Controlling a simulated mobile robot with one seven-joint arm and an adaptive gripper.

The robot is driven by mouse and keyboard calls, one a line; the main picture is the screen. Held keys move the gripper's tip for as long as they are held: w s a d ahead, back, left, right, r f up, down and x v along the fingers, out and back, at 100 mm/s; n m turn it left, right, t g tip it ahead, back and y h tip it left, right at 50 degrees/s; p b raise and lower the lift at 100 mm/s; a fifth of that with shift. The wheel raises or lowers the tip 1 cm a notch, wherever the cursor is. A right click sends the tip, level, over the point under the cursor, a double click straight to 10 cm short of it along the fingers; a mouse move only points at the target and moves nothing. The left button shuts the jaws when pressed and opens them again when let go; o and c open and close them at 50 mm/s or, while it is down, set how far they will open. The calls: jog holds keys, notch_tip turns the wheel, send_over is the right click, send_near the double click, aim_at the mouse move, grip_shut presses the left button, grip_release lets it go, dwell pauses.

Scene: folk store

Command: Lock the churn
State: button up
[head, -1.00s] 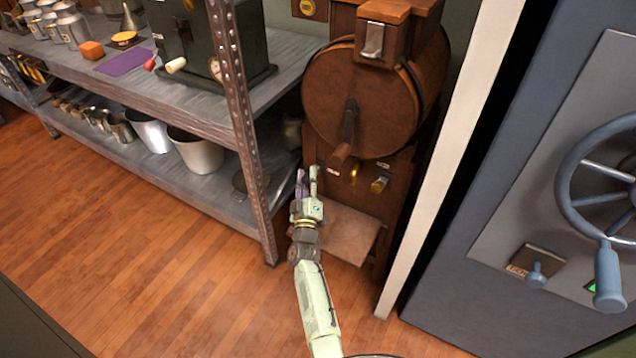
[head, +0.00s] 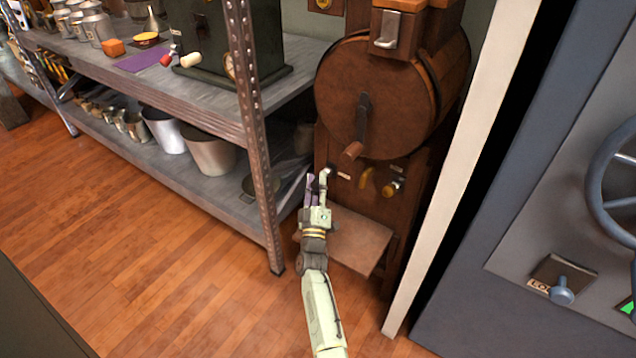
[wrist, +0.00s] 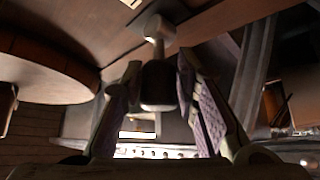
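The churn is a round wooden drum (head: 365,95) on a wooden stand, with a crank handle (head: 357,130) on its face. A metal latch (head: 387,30) sits on the block above the drum. My gripper (head: 318,180) is in front of the panel's left side, fingers pointing up. In the wrist view my gripper (wrist: 158,75) has its fingers apart, with a dark-ended metal lever (wrist: 158,88) seen between them. I cannot tell whether they touch it.
A metal shelf (head: 190,105) with pots and a dark machine stands left of the churn, its post (head: 258,140) close to my arm. A white post (head: 455,165) and a grey safe-like door (head: 560,180) stand to the right. A wooden ledge (head: 350,240) juts out below the panel.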

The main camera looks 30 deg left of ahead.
aim_at(318, 179)
jog(key=o, duration=0.3)
jog(key=shift+o, duration=0.2)
jog(key=shift+r, duration=0.1)
notch_tip(318, 179, up, 9)
jog(key=shift+r, duration=0.1)
jog(key=shift+w+d+r, duration=0.1)
jog(key=shift+d+r, duration=0.2)
jog(key=shift+r, duration=0.45)
jog(key=shift+a+f, duration=0.1)
jog(key=shift+f, duration=0.2)
jog(key=shift+a, duration=0.1)
